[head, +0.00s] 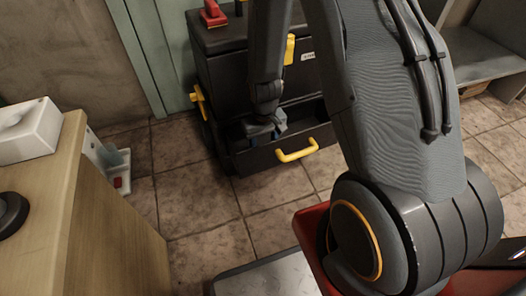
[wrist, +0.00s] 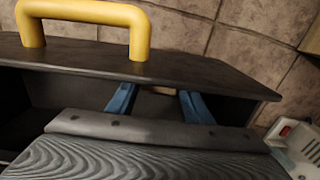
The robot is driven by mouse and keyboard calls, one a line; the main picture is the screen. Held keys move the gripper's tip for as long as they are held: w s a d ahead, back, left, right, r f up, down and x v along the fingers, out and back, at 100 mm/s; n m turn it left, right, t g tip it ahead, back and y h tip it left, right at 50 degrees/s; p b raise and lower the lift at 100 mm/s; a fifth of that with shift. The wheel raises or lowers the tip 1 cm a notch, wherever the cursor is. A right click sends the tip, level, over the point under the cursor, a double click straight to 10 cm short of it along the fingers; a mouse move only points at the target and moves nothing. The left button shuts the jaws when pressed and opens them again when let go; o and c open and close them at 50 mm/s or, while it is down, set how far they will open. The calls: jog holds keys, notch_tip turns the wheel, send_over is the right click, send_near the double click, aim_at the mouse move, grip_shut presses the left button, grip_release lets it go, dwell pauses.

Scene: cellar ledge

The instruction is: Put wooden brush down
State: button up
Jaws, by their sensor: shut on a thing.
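My gripper (head: 265,127) reaches down into the open drawer (head: 262,160) of a black tool chest (head: 225,75). In the wrist view, its two blue fingers (wrist: 158,100) point into the drawer behind the drawer front (wrist: 205,75). The gripper is shut on the wooden brush (wrist: 157,89), of which only a small brownish piece shows between the fingertips. The rest of the brush is hidden by the drawer front and my gripper. In the head view I cannot make out the brush. The drawer has a yellow handle (head: 297,150).
A wooden cabinet (head: 65,190) with a white box (head: 28,130) on top stands at the left. A white item with a red part (head: 115,165) is on the floor beside it. A grey bench (head: 485,62) is at the right. Tiled floor before the chest is clear.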

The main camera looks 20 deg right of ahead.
jog(key=shift+f, duration=0.25)
jog(key=o, duration=1)
jog(key=shift+f, duration=0.1)
jog(key=shift+o, duration=0.2)
jog(key=s+a+r+n+p, duration=0.1)
jog(key=a+r+p, duration=0.2)
jog(key=r, duration=0.7)
jog(key=a+r+p, duration=0.3)
jog(key=r, duration=0.7)
jog(key=s+a+r+n+y, duration=0.1)
jog(key=s+a+r+n, duration=0.1)
jog(key=s+a+r, duration=0.5)
jog(key=s+a+r+n, duration=0.2)
jog(key=s+a+r, duration=0.6)
jog(key=s+r, duration=0.5)
jog(key=s, duration=0.4)
jog(key=shift+n+y, duration=0.3)
jog(key=shift+y, duration=0.1)
